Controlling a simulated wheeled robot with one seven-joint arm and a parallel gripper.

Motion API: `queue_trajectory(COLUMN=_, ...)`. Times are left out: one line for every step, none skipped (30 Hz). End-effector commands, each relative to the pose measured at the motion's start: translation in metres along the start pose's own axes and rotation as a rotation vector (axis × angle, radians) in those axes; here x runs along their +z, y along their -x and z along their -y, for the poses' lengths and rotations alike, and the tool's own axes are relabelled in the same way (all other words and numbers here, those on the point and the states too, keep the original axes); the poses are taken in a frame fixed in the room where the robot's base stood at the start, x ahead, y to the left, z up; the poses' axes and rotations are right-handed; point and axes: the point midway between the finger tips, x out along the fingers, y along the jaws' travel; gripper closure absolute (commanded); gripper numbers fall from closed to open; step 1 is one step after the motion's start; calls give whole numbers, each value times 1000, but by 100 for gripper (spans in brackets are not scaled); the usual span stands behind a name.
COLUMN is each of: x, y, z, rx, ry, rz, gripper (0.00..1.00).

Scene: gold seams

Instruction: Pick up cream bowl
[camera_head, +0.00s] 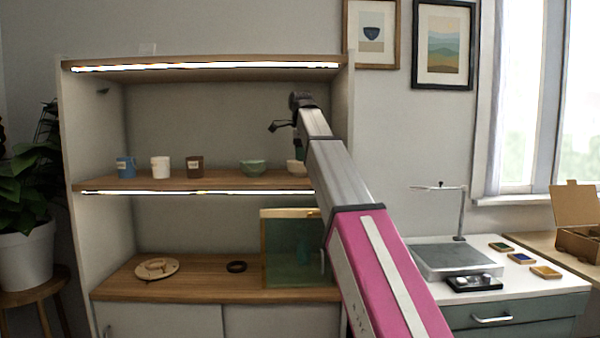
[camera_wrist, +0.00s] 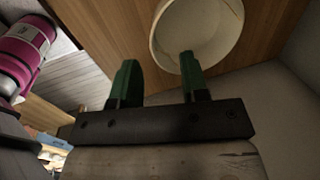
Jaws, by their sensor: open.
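The cream bowl (camera_head: 296,167) stands at the right end of the middle shelf, partly hidden behind my arm in the head view. In the wrist view the cream bowl (camera_wrist: 198,30) is at the top, on the wooden shelf. My gripper (camera_wrist: 158,72) is open, with two green fingers apart. The right fingertip overlaps the bowl's near edge in the picture; I cannot tell whether it touches. The left fingertip is to the left of the bowl. In the head view my gripper (camera_head: 282,125) shows small and dark above the shelf, near the bowl.
A green bowl (camera_head: 253,168) stands just left of the cream bowl. A brown cup (camera_head: 195,166), a white cup (camera_head: 160,167) and a blue mug (camera_head: 125,167) are farther left on the shelf (camera_head: 225,182). The cabinet's right side wall (camera_head: 338,115) is close to the cream bowl.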

Motion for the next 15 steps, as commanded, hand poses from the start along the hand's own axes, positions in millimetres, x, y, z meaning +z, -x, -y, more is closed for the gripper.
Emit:
queue_trajectory(x=1, y=-3, z=0, rx=0, ry=0, rz=0, gripper=59)
queue_trajectory(x=1, y=-5, z=0, rx=0, ry=0, rz=0, gripper=59)
queue_trajectory(x=2, y=-9, z=0, rx=0, ry=0, rz=0, gripper=59)
queue_trajectory(x=3, y=-12, z=0, rx=1, ry=0, rz=0, gripper=59)
queue_trajectory(x=4, y=-16, z=0, rx=1, ry=0, rz=0, gripper=59)
queue_trajectory(x=5, y=-22, z=0, rx=1, ry=0, rz=0, gripper=59)
queue_trajectory(x=6, y=-26, z=0, rx=1, ry=0, rz=0, gripper=59)
queue_trajectory(x=7, y=-30, z=0, rx=1, ry=0, rz=0, gripper=59)
queue_trajectory(x=7, y=-36, z=-1, rx=1, ry=0, rz=-1, gripper=59)
queue_trajectory(x=7, y=-40, z=0, rx=1, ry=0, rz=-1, gripper=59)
queue_trajectory(x=7, y=-44, z=0, rx=1, ry=0, rz=-1, gripper=59)
queue_trajectory(x=7, y=-48, z=0, rx=1, ry=0, rz=0, gripper=59)
queue_trajectory(x=7, y=-50, z=0, rx=0, ry=0, rz=0, gripper=59)
queue_trajectory(x=7, y=-51, z=0, rx=0, ry=0, rz=0, gripper=59)
queue_trajectory(x=7, y=-51, z=0, rx=0, ry=0, rz=0, gripper=59)
